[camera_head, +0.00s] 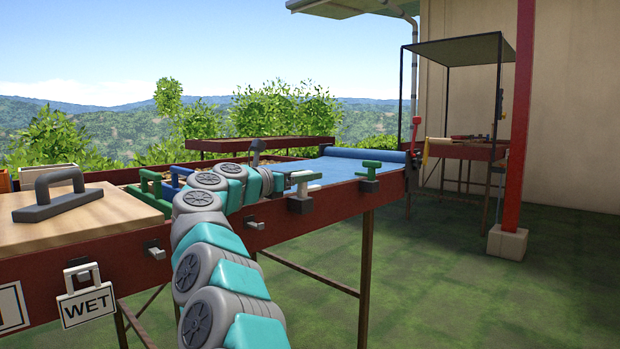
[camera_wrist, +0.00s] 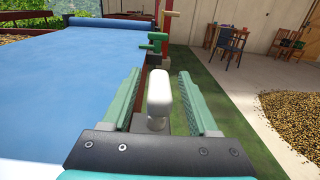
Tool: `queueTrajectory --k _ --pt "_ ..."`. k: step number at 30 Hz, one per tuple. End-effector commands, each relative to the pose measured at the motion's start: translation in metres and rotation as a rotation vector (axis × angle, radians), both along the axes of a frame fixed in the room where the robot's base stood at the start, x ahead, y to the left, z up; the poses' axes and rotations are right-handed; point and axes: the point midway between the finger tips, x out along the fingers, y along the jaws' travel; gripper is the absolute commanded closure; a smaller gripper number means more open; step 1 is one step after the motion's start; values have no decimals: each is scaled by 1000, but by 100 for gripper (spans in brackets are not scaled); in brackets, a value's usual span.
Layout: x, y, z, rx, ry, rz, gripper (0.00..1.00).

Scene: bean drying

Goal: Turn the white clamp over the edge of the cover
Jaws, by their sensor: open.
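The blue cover (camera_head: 343,168) lies over the bed and shows large at the left in the wrist view (camera_wrist: 70,75). The white clamp (camera_wrist: 159,92) has a rounded white handle on a short post at the cover's right edge in the wrist view. My gripper (camera_wrist: 160,76) is open, with one green finger on each side of the white handle and a visible gap to each. In the head view my gripper (camera_head: 303,178) is at the bed's front rail, and it largely hides the white clamp there. Contact with the handle cannot be seen.
A green clamp (camera_head: 370,169) sits farther along the same rail (camera_head: 335,203). A wooden board (camera_head: 85,225) with a grey-handled tool (camera_head: 50,196) lies at left. A WET sign (camera_head: 87,304) hangs below. A red post (camera_head: 515,130) stands right; the grass between is open.

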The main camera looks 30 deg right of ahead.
Motion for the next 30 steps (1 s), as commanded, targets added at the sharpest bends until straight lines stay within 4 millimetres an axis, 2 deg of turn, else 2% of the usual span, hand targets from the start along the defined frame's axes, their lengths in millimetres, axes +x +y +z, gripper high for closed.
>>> queueTrajectory --k 3,10,26,30 --pt "-5 21 -2 0 2 9 40" --pt "-14 47 -1 -1 1 6 40" --pt "-16 51 0 -2 2 3 40" --pt "-16 51 10 -2 2 3 40"
